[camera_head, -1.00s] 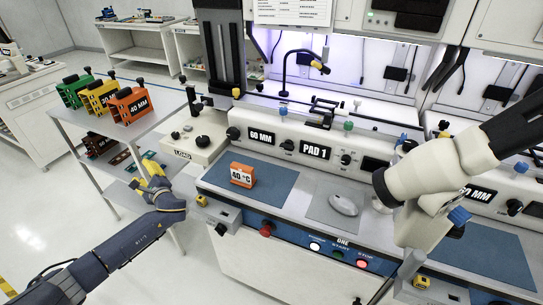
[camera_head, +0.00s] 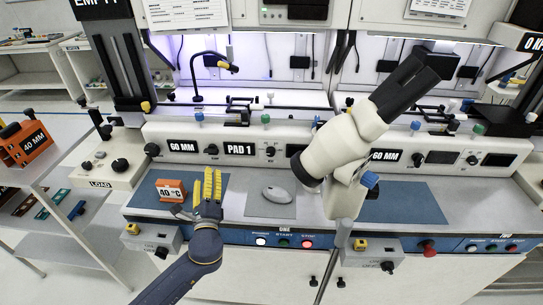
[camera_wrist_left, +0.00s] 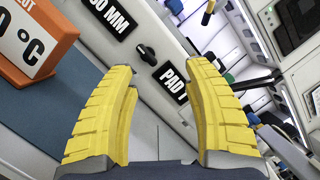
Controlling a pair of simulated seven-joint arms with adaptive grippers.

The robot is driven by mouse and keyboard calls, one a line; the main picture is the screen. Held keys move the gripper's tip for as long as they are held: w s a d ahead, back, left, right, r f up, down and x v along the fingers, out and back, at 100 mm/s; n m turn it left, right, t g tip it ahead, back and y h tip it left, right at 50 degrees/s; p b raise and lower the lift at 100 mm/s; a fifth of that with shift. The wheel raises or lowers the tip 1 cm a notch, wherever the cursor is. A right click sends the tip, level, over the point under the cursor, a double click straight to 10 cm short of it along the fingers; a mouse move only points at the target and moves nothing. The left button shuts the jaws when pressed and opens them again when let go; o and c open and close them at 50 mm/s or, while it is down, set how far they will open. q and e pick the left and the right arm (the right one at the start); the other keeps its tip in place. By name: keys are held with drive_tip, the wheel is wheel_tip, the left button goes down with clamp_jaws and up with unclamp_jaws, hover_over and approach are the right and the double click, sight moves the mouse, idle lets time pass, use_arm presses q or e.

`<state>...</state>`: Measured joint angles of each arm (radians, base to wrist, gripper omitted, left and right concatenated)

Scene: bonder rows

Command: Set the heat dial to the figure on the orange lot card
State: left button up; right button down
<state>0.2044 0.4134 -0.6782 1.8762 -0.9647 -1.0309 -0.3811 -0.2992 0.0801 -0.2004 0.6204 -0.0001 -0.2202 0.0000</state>
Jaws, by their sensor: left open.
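The orange lot card (camera_head: 170,191) stands upright on the blue mat of the left station and reads 40 °C. It also shows, cut off, in the left wrist view (camera_wrist_left: 36,40). A black knob (camera_head: 212,149) sits on the white panel between the 60 MM and PAD 1 labels, also in the left wrist view (camera_wrist_left: 146,53). Another knob (camera_head: 270,151) sits right of PAD 1. I cannot tell which knob is the heat dial. My left gripper (camera_head: 207,172) is open and empty, right of the card, its yellow fingers pointing towards the panel (camera_wrist_left: 162,68). My right gripper is not in view.
A white microscope (camera_head: 345,155) stands right of the left station. A grey mouse-shaped object (camera_head: 277,194) lies on a grey pad. The LOAD box (camera_head: 105,160) and a rack with an orange 40 MM holder (camera_head: 28,146) are on the left. Start and stop buttons line the front edge.

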sight(271, 154)
use_arm(q)
drive_tip(key=d+n+h, duration=0.1)
drive_tip(key=d+n, duration=0.1)
drive_tip(key=d, duration=0.1)
drive_tip(key=s+d+f+n+g+h, duration=0.1)
drive_tip(key=d+n, duration=0.1)
drive_tip(key=d, duration=0.2)
drive_tip(key=s+d+f+n+h, duration=0.1)
drive_tip(key=d+n, duration=0.1)
drive_tip(key=d, duration=0.1)
drive_tip(key=shift+s+d+g, duration=0.2)
drive_tip(key=shift+d+g, duration=0.15)
drive_tip(key=shift+g, duration=0.05)
drive_tip(key=d+n, duration=0.1)
drive_tip(key=d, duration=0.1)
drive_tip(key=s+d+n+h, duration=0.1)
drive_tip(key=d+n, duration=0.1)
drive_tip(key=s+d+r+n+h, duration=0.1)
drive_tip(key=d+n, duration=0.1)
drive_tip(key=shift+d+r+g, duration=0.1)
drive_tip(key=shift+d+g, duration=0.2)
drive_tip(key=shift+d, duration=0.1)
drive_tip(key=shift+w+d, duration=0.1)
drive_tip(key=shift+w, duration=0.2)
drive_tip(key=w, duration=0.5)
drive_tip(key=w+d, duration=0.1)
drive_tip(key=w, duration=0.5)
drive_tip(key=w+d, duration=0.1)
drive_tip(key=w, duration=0.4)
drive_tip(key=shift+w, duration=0.35)
